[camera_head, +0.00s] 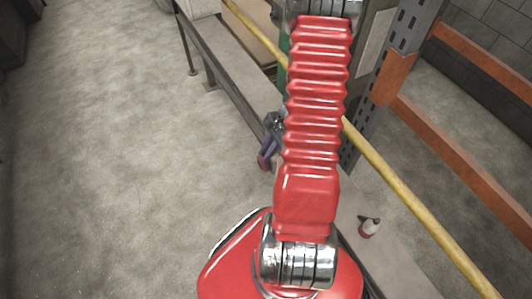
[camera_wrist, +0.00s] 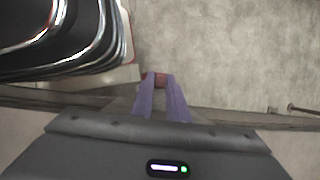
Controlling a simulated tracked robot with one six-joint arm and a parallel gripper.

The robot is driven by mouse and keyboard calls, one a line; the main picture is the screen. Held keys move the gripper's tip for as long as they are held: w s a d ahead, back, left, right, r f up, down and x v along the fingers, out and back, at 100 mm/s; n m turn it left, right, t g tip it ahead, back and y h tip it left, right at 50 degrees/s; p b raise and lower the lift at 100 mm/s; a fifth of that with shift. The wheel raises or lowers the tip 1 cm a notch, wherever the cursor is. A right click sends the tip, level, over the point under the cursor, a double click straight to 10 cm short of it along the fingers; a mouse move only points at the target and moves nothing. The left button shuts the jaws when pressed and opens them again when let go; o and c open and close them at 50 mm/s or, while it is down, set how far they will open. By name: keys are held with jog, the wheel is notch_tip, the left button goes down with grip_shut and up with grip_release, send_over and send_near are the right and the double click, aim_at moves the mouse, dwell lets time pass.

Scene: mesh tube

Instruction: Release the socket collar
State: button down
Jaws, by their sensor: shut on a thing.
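My gripper (camera_wrist: 158,84) shows in the wrist view with two purple fingers that lean toward each other. Between their tips is a small reddish piece (camera_wrist: 158,77), mostly hidden by the fingers. I cannot tell from its shape whether this is the socket collar. In the head view the purple fingers of my gripper (camera_head: 265,155) stick out left of my red arm, beside the grey bench. The reddish piece (camera_head: 262,162) shows at their tips. The bench part nearest the gripper is hidden behind my arm.
A long grey bench (camera_head: 228,62) runs diagonally under my arm. A yellow rail (camera_head: 400,190) and an orange rack beam (camera_head: 455,150) bound the right. The concrete floor at left is clear.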

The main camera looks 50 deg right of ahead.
jog(key=shift+w+d+g, duration=0.15)
jog(key=shift+w+g, duration=0.3)
jog(key=shift+g, duration=0.05)
jog(key=c, duration=1.7)
grip_release()
jog(key=shift+r, duration=0.15)
jog(key=v, duration=1.3)
jog(key=shift+d+r, duration=0.15)
jog(key=shift+d, duration=0.2)
